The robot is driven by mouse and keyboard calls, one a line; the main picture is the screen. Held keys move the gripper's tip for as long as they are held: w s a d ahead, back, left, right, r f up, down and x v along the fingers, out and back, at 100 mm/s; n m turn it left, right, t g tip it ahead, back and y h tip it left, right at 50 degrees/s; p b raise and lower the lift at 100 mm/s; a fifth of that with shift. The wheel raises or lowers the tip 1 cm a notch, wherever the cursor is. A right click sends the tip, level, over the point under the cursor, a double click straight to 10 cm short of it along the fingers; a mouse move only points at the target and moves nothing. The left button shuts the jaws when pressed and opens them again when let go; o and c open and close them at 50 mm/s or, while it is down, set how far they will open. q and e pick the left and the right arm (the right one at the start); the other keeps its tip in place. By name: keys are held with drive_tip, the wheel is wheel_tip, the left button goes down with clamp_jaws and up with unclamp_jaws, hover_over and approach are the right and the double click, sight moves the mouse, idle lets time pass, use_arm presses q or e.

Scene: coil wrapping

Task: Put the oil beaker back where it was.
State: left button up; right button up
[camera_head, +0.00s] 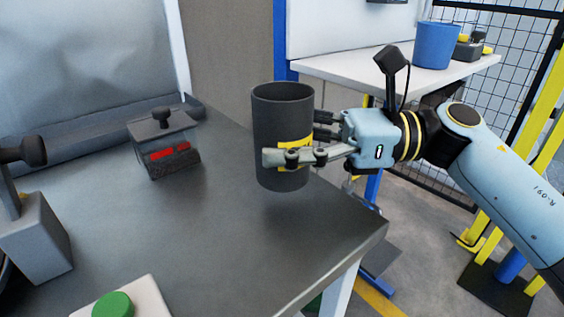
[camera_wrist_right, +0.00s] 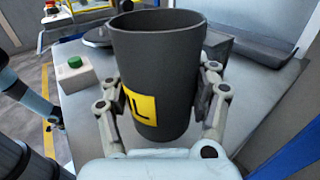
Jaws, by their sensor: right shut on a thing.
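The oil beaker (camera_head: 283,110) is a dark grey, open-topped cylinder with a yellow label. It is upright at the right part of the grey workbench (camera_head: 215,235). My right gripper (camera_head: 292,152) is shut around its lower half from the right. The beaker also fills the middle of the right wrist view (camera_wrist_right: 160,75), with a finger on each side and part of the yellow label showing. A shadow lies under the beaker; I cannot tell whether its base touches the bench. What seems to be my left gripper (camera_wrist_right: 57,118) shows small at the left of the wrist view, its jaws unclear.
A grey block with a knob and red marks (camera_head: 162,145) stands left of the beaker. A green button on a white box (camera_head: 113,304) is at the front. A grey fixture (camera_head: 33,238) stands far left. A back table holds a blue bin (camera_head: 436,45). The bench middle is clear.

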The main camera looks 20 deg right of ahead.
sight(258, 167)
drive_tip(key=shift+f, duration=1.75)
drive_tip(key=shift+f+b, duration=0.15)
drive_tip(key=shift+b, duration=0.15)
drive_tip(key=o, duration=1.4)
